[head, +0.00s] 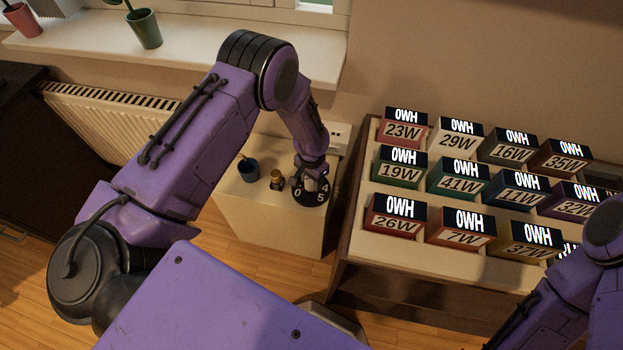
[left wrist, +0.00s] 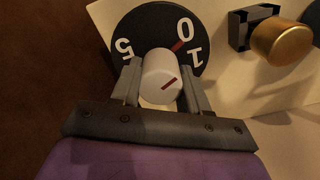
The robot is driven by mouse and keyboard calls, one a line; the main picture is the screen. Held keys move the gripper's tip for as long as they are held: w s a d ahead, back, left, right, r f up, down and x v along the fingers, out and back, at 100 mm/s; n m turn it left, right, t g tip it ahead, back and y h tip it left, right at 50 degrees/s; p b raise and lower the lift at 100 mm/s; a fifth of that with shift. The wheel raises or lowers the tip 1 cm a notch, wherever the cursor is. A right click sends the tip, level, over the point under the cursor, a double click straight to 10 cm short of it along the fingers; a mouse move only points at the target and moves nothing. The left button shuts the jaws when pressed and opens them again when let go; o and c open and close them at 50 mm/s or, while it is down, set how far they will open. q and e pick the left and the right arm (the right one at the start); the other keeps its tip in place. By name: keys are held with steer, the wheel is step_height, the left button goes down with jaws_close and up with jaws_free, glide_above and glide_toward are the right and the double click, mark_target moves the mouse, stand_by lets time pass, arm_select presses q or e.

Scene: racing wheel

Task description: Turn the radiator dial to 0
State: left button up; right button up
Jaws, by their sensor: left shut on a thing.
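The radiator dial is a black disc (head: 314,195) with white numbers, on top of a pale cabinet in the head view. In the left wrist view the disc (left wrist: 133,30) shows 0, 1 and 5. A white knob (left wrist: 160,72) with red marks stands at its middle. The red mark by the disc points up and right, close to the 0. My left gripper (head: 309,182) reaches down onto the dial. Its two fingers (left wrist: 161,88) are shut on the white knob, one on each side. The rest of the numbers are hidden. My right gripper is out of view.
A brass knob in a dark bracket (left wrist: 282,42) is beside the dial; it also shows in the head view (head: 277,180). A dark blue cup (head: 248,170) stands left of it. A rack of labelled boxes (head: 389,214) is to the right, a white radiator (head: 100,120) behind left.

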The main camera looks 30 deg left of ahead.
arm_select(q)
steer(key=shift+n, duration=0.5)
stand_by(0.3)
steer(key=o, duration=1)
steer(key=shift+o, duration=0.2)
step_height(320, 180, up, 11)
steer(key=shift+d+f, duration=0.1)
steer(key=shift+f, duration=0.1)
